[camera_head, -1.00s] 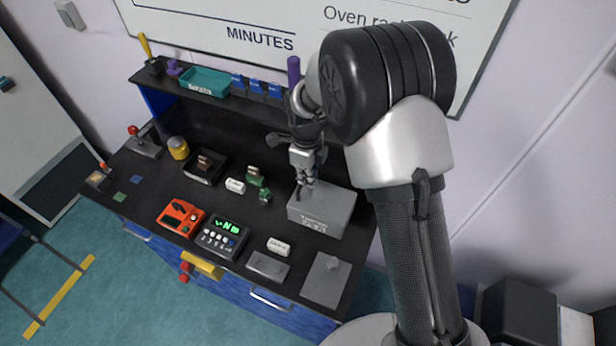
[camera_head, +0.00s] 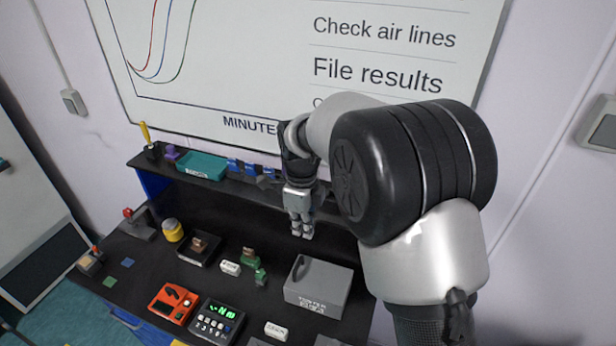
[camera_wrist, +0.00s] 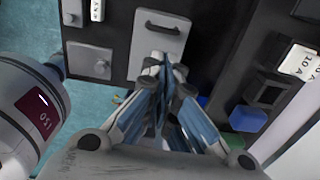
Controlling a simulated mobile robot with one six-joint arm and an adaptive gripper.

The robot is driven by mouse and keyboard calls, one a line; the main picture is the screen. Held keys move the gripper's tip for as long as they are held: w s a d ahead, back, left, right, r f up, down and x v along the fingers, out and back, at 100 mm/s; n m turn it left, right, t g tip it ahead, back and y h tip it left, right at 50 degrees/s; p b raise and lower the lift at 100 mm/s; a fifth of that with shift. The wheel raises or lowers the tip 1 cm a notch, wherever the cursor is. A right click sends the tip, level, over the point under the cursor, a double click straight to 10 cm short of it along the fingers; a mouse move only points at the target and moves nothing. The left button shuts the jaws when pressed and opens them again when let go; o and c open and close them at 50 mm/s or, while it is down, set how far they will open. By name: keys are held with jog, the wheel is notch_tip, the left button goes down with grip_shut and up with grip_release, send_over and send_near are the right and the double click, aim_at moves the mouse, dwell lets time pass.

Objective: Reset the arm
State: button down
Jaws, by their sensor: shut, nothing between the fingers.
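My gripper (camera_head: 302,228) is shut and empty. In the head view it hangs pointing down in front of the upper shelf, above and behind the grey box (camera_head: 318,286). In the wrist view my gripper (camera_wrist: 160,60) has its fingertips together, in front of a grey box with a handle (camera_wrist: 158,33). My arm rises from the lower right of the head view and bends over at the top, covering the right end of the bench.
The bench holds an orange device (camera_head: 173,302), a keypad meter (camera_head: 216,322), a green piece (camera_head: 253,266) and a yellow-topped jar (camera_head: 172,230). A teal tray (camera_head: 202,166) sits on the shelf (camera_head: 226,183). A whiteboard (camera_head: 250,60) hangs behind.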

jog(key=s+d+r+n+t+b, duration=0.2)
jog(key=s+d+r+n+b, duration=0.1)
jog(key=s+d+n+b, duration=1)
jog(key=s+d+f+n+t+b, duration=0.2)
jog(key=s+f+n+b, duration=0.5)
jog(key=s, duration=0.8)
notch_tip(320, 180, down, 3)
jog(key=shift+s+d+r+n+b, duration=0.1)
jog(key=shift+s+d+n+b, duration=0.15)
jog(key=shift+d+n, duration=0.6)
jog(key=shift+a+n, duration=0.25)
